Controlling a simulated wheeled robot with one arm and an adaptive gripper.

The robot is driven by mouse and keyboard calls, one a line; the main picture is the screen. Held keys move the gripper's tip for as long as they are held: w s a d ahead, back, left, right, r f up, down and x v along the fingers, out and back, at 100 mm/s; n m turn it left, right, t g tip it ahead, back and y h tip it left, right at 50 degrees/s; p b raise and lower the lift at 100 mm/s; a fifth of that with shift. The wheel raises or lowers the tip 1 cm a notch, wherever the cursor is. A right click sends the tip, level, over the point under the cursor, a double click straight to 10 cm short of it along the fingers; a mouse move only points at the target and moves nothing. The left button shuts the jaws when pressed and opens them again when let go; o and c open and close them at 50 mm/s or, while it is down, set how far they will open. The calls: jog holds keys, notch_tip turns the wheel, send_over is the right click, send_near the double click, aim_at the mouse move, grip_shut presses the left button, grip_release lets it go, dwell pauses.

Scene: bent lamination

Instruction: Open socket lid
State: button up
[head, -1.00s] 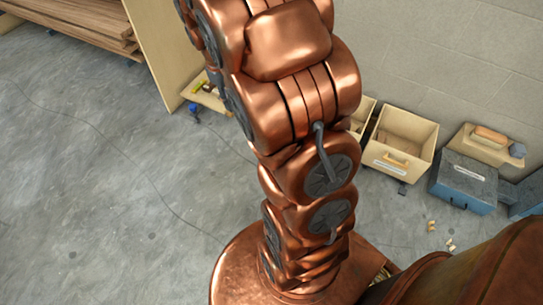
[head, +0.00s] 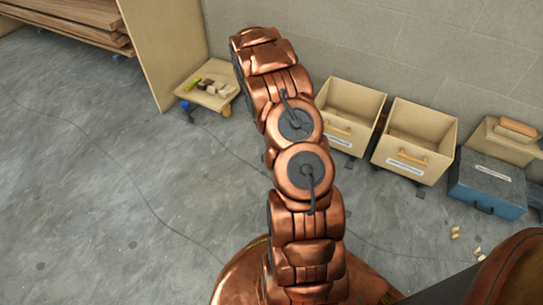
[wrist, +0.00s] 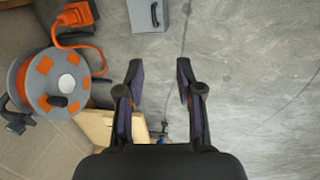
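In the wrist view, a grey box (wrist: 148,14) with a dark handle shows at the top edge, partly cut off. I cannot tell whether it is the socket with its lid. My gripper (wrist: 160,70) is open and empty, its two dark fingers apart below the grey box in the picture, not touching it. An orange plug or connector (wrist: 76,15) with an orange cord lies at the upper left, beside a grey and orange cable reel (wrist: 57,85). In the head view my gripper is hidden behind my copper arm, and no socket lid can be made out.
In the head view, two open wooden bins (head: 414,143) and a blue-grey case (head: 487,184) stand along the wall. A small tray (head: 210,86) with blocks sits beside a wooden panel. Small pieces (head: 456,232) lie at right. The grey floor (head: 110,170) at left is mostly clear.

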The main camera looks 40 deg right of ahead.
jog(key=shift+n, duration=0.4)
jog(key=shift+w+d+f+b, duration=0.15)
jog(key=shift+d+f+b, duration=1)
jog(key=shift+f, duration=2.6)
jog(key=shift+w+d+f+b, duration=0.2)
jog(key=shift+d+f+b, duration=1)
jog(key=shift+f, duration=2.6)
jog(key=shift+w+d+f+b, duration=0.15)
jog(key=shift+d+f+b, duration=0.5)
jog(key=shift+f+b, duration=2.05)
notch_tip(320, 180, down, 2)
jog(key=shift+f+p, duration=0.1)
jog(key=shift+p, duration=1.05)
grip_shut()
